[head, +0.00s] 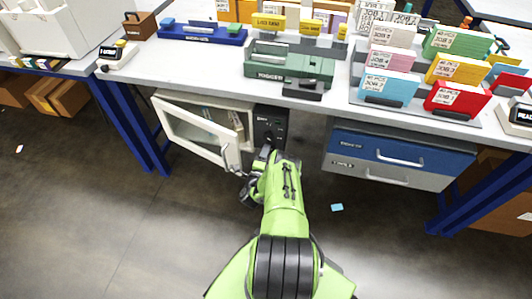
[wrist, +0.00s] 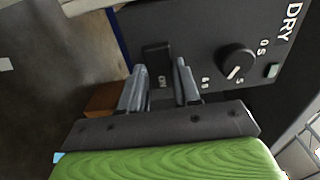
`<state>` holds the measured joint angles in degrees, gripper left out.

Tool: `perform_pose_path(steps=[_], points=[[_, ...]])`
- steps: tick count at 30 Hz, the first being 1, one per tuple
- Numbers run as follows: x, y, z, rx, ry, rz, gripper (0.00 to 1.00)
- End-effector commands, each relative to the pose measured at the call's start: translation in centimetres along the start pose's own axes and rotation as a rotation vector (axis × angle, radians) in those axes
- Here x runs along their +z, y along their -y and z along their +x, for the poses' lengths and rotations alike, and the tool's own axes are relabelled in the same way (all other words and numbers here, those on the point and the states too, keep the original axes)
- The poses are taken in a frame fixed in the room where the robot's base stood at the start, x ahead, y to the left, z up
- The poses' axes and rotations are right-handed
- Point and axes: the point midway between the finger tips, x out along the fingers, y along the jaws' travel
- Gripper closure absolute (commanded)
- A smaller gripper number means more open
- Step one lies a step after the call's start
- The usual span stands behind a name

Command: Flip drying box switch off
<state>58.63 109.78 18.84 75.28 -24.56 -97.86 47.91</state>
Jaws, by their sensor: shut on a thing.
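The drying box (head: 205,125) hangs under the bench. Its white-framed glass door is at the left, and its black control panel (head: 270,126) is at the right. In the wrist view the panel shows a black switch (wrist: 157,55), with a round knob (wrist: 237,62) and a small pale green light or button (wrist: 272,71) to its right. My gripper (wrist: 160,66) is at the panel with one finger on each side of the switch, shut on it. In the head view my gripper (head: 262,155) is partly hidden by my green arm. I cannot tell the switch's position.
A blue and grey drawer unit (head: 395,155) hangs under the bench to the right. Blue bench legs (head: 137,125) stand left of the box. A green device (head: 288,68) and card racks sit on the bench above. A blue card (head: 337,207) lies on the open floor.

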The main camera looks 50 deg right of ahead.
Motion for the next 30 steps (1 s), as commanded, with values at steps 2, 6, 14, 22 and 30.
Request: perform_pose_path(steps=[2,6,14,22,30], points=[[0.0,0.0,0.0,0.001,0.0,0.0,0.99],[-0.1,0.0,0.0,-0.001,0.022,0.0,0.99],[-0.7,0.0,0.0,0.0,0.191,-0.004,0.99],[-1.0,-0.1,0.1,0.002,0.261,0.0,0.99],[-1.0,-0.1,0.1,0.003,0.259,0.0,0.61]])
